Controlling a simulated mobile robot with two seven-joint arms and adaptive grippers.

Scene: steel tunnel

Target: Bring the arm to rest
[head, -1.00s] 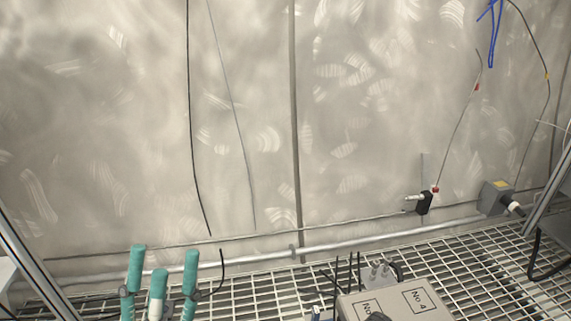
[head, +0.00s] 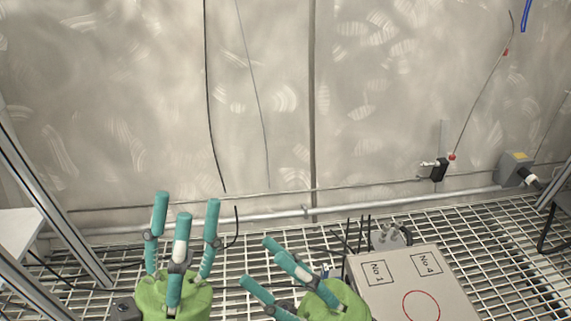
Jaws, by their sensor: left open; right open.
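My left gripper (head: 183,225) is at the lower left in the head view. Its teal fingers point up and stand apart, with nothing between them. My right gripper (head: 272,268) is right of it at the bottom edge. Its teal fingers lean to the upper left and are spread and empty. Both have green palms. The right gripper's palm is in front of the left edge of a grey box (head: 455,290); I cannot tell whether they touch. The arms behind both grippers are below the frame.
The box has "No 1" and "No 4" labels and a red circle. Behind it is a round grey fitting (head: 390,236) with cables. A pipe (head: 270,213) runs along the wall (head: 380,120). Metal grating (head: 500,240) covers the floor. A white surface (head: 18,232) is at far left.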

